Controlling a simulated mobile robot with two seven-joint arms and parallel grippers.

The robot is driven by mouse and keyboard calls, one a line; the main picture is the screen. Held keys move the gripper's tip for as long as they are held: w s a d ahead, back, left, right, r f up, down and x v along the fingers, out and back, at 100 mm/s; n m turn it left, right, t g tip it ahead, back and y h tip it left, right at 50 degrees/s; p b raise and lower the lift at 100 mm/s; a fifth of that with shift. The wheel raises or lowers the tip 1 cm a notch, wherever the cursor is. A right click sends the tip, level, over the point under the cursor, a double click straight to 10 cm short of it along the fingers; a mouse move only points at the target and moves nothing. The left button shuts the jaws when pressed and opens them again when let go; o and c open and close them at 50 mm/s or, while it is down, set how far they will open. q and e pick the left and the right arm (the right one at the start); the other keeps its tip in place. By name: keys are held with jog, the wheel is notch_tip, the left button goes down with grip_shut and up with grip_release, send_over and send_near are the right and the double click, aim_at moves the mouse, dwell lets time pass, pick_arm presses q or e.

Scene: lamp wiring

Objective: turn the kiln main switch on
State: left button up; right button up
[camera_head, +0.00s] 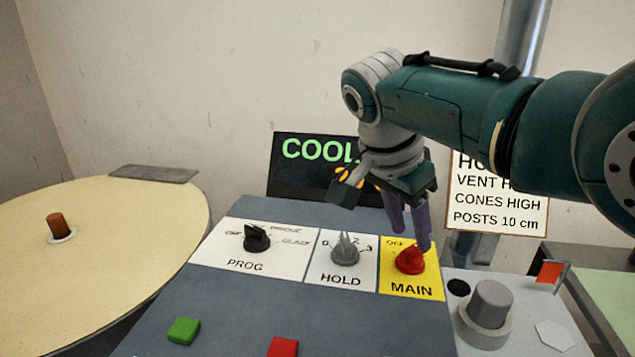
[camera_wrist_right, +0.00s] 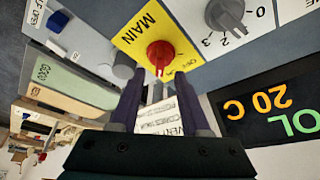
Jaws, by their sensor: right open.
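The kiln main switch is a red knob (camera_head: 410,261) on a yellow plate (camera_head: 405,285) marked MAIN, at the right end of the sloped panel. An OFF mark shows at the plate's upper left; the ON mark is not readable. In the right wrist view the red knob (camera_wrist_right: 160,54) is ahead, between the finger lines. My right gripper (camera_head: 409,228) hangs over the knob, its purple fingers pointing down. It is open and empty, and its fingers (camera_wrist_right: 161,88) look apart from the knob. My left gripper is not in view.
A grey HOLD knob (camera_head: 345,252) and a black PROG knob (camera_head: 257,238) are left of the switch. A display (camera_head: 300,185) reading COOL stands behind. A grey cylinder (camera_head: 488,305) is right of the panel. Green (camera_head: 184,330) and red (camera_head: 283,347) buttons are in front.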

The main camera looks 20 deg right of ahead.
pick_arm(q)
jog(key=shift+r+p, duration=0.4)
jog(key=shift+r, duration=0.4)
pick_arm(e)
jog(key=v, duration=0.6)
jog(key=shift+r, duration=0.3)
jog(key=shift+a, duration=0.1)
